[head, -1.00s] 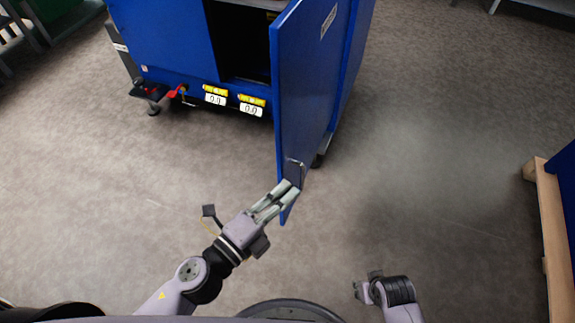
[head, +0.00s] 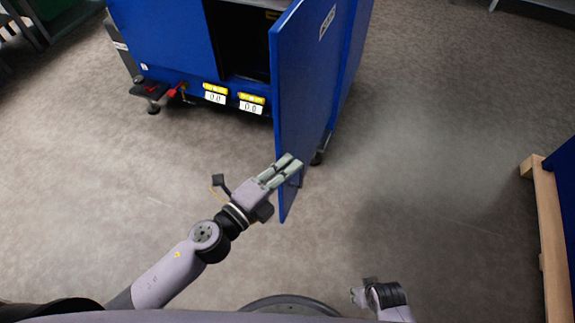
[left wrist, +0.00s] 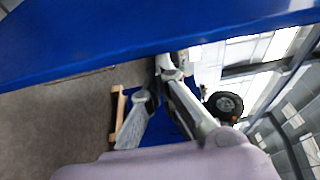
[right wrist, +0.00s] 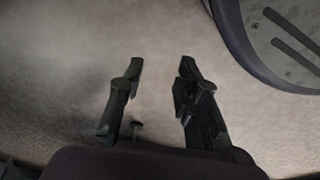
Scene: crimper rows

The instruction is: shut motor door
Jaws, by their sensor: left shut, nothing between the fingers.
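The motor door (head: 303,90) is a blue panel on the front of a blue machine cabinet (head: 165,40). It stands open, swung out toward me, with the dark opening (head: 243,45) to its left. My left gripper (head: 293,167) is shut and empty at the door's lower part, its fingertips overlapping the panel in the head view. In the left wrist view the blue door (left wrist: 110,40) spans the top, just beyond the fingers; I cannot tell whether they touch it. My right gripper (head: 360,292) is low at the right, away from the door; in the right wrist view its fingers (right wrist: 158,75) are apart with nothing between.
Yellow and white labels (head: 215,93) and a red-handled valve (head: 177,90) sit low on the cabinet front. A wooden pallet (head: 547,225) with a blue thing on it stands at the right edge. The grey floor (head: 430,150) between is clear.

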